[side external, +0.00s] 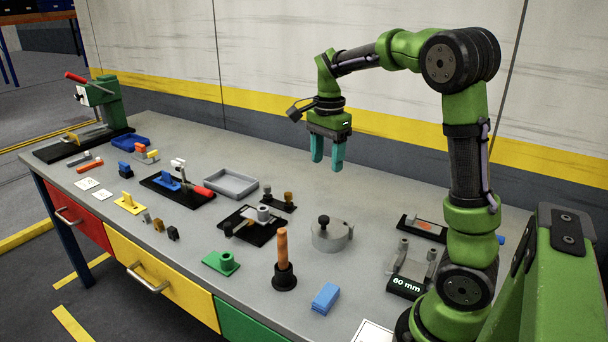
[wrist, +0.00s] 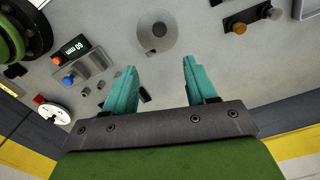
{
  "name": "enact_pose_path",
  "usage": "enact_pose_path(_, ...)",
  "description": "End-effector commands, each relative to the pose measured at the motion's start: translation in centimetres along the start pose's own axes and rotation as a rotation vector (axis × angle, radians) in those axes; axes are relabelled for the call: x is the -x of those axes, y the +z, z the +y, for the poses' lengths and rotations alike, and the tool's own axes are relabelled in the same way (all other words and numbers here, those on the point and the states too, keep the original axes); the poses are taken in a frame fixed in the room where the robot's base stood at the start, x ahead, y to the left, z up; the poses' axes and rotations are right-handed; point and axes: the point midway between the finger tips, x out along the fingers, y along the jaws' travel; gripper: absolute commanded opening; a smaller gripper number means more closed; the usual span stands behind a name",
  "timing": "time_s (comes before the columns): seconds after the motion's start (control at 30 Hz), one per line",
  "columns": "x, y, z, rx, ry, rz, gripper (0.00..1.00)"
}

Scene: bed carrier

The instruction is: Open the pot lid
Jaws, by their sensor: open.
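The pot (side external: 331,237) is a low grey metal cylinder standing on the workbench, with its lid (side external: 340,227) on top. The lid has a black knob (side external: 323,220). My gripper (side external: 327,166) has teal fingers pointing down and hangs well above the bench, behind the pot in the side view. In the wrist view my gripper (wrist: 160,65) is open and empty, its fingers apart and touching nothing.
The grey bench (side external: 300,208) holds many items. An orange-handled tool in a black holder (side external: 284,262) and a blue block (side external: 326,298) stand in front of the pot. A 60 mm fixture (side external: 408,272) is to its right. A grey tray (side external: 231,183) lies to the left.

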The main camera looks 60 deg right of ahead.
Motion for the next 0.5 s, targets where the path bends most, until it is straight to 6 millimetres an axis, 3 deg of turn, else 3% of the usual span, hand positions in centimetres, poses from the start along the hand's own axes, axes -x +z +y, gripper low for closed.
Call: enact_pose_path(0.5, -11.0, 0.0, 0.1, 0.002, 0.004, 0.000, 0.56)
